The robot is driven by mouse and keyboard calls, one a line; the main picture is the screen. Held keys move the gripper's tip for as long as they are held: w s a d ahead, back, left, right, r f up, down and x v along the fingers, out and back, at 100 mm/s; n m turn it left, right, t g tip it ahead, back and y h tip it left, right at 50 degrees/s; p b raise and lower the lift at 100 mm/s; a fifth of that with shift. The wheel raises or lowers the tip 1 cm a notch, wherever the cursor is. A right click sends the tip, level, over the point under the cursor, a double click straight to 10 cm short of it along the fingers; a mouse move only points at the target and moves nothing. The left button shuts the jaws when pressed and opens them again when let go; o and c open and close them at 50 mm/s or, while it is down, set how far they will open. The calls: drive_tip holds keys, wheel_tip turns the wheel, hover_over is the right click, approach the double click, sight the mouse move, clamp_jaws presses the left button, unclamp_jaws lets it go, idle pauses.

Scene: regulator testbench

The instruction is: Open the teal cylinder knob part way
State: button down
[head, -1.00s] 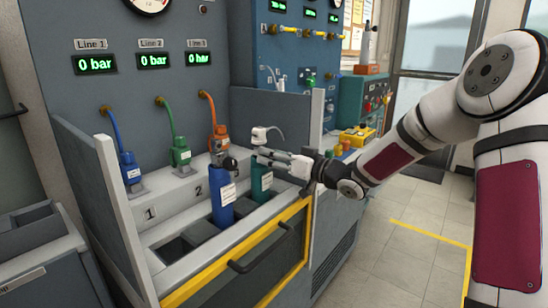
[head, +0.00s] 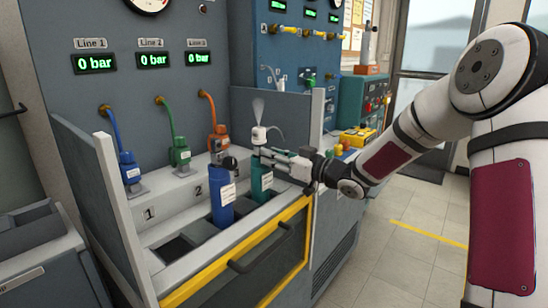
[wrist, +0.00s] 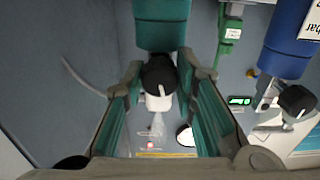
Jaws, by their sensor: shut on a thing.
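The teal cylinder (head: 257,182) stands upright in the rightmost slot of the bench tray. Its black knob (wrist: 158,73) and white top fitting (wrist: 158,102) show in the wrist view; the fitting (head: 259,135) also shows in the head view with a thin hose. A pale plume (head: 258,108) rises from the fitting. My gripper (head: 268,154) reaches in from the right at the cylinder's top. Its green-padded fingers (wrist: 160,80) lie on both sides of the knob and are shut on it. The exact finger contact is partly hidden in the head view.
A blue cylinder (head: 222,206) with a dark knob stands left of the teal one. Blue, green (head: 180,154) and orange (head: 218,138) hose connectors sit behind. A grey side panel (head: 317,120) and yellow-edged front rail (head: 235,252) are close by. Line displays read 0 bar.

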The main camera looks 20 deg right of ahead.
drive_tip(key=n+b, duration=0.2)
drive_tip(key=n, duration=0.3)
drive_tip(key=shift+f, duration=0.1)
drive_tip(key=shift+b, duration=0.3)
idle(0.4)
drive_tip(key=c, duration=1.3)
unclamp_jaws()
drive_tip(key=v, duration=1.2)
